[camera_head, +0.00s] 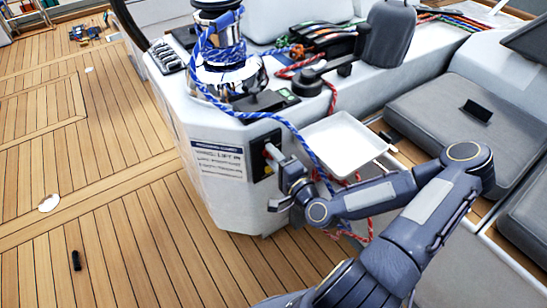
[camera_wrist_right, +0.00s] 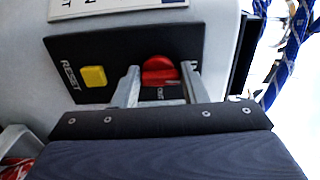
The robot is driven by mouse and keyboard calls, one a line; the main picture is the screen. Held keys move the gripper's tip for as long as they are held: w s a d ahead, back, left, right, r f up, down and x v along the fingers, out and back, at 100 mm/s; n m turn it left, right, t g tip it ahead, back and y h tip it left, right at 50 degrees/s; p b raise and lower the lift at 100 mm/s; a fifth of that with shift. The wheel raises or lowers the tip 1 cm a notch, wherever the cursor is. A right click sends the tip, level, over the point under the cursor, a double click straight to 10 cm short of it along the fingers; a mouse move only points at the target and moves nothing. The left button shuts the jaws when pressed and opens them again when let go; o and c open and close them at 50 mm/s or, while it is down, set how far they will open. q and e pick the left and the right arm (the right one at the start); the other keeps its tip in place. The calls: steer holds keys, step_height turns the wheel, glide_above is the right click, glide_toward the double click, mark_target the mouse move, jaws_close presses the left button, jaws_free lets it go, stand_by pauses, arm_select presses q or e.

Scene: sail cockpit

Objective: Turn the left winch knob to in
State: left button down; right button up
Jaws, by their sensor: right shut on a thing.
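The red knob (camera_wrist_right: 160,70) sits on a black panel (camera_wrist_right: 205,42) in the right wrist view. The word OUT is printed by its lower edge; another label at its right is partly covered by a finger. My right gripper (camera_wrist_right: 158,86) has one finger on each side of the knob and is shut on it. In the head view my right gripper (camera_head: 274,156) reaches the panel (camera_head: 258,170) on the front of the white console and hides most of the knob. Which way the knob points is hard to tell. My left gripper is not in view.
A yellow button (camera_wrist_right: 94,77) marked RESET is left of the knob. Blue rope (camera_head: 262,116) hangs from the winch (camera_head: 226,72) close above my gripper. A white tray (camera_head: 346,141) is to the right. The wooden deck (camera_head: 110,190) at left is mostly clear.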

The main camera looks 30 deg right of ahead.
steer(key=o, duration=1)
steer(key=shift+c, duration=0.2)
steer(key=s, duration=0.7)
steer(key=shift+s+d, duration=0.35)
steer(key=shift+s, duration=0.05)
